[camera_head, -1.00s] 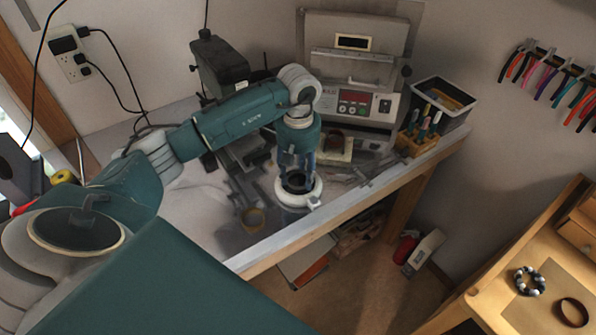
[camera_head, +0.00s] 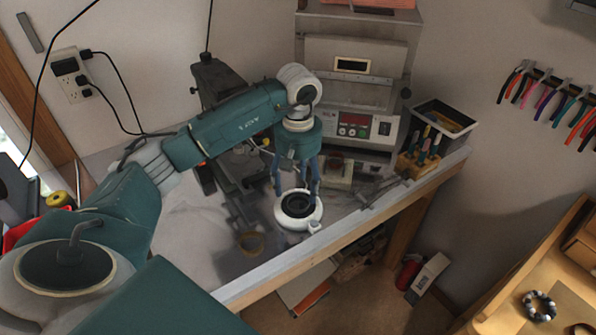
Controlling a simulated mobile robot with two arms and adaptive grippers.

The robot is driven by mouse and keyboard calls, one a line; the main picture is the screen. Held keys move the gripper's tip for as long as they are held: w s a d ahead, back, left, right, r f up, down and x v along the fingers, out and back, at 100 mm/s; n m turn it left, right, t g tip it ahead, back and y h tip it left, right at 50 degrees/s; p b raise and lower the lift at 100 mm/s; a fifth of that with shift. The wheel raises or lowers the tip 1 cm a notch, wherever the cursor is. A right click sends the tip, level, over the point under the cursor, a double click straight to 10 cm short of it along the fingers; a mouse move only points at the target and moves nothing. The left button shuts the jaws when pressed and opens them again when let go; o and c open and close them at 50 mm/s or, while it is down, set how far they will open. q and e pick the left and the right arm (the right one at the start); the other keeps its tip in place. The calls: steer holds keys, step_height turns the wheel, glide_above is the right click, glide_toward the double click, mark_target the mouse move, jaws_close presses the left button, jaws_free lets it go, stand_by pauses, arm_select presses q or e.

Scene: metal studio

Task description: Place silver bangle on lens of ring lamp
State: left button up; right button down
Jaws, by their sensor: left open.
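The white ring lamp (camera_head: 285,219) lies on the workbench near its front edge, with a small knob on its front right side. Inside its white rim is a dark round area with a dark ring shape (camera_head: 298,205); I cannot tell whether this is the silver bangle on the lens or part of the lamp. My left gripper (camera_head: 295,192) points down just above the lamp. Its fingers are spread and open, with nothing visible between them. No clearly silver bangle shows elsewhere. My right gripper is not in view.
Behind are a dark machine (camera_head: 222,88) and a control box (camera_head: 355,125). A tool holder (camera_head: 416,163) and black bin (camera_head: 443,117) stand right. A beaded bracelet (camera_head: 539,306) lies on the wooden table at right.

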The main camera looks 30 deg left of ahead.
arm_select(q)
step_height(320, 180, up, 8)
steer(key=b, duration=0.1)
steer(key=shift+f, duration=0.25)
stand_by(0.4)
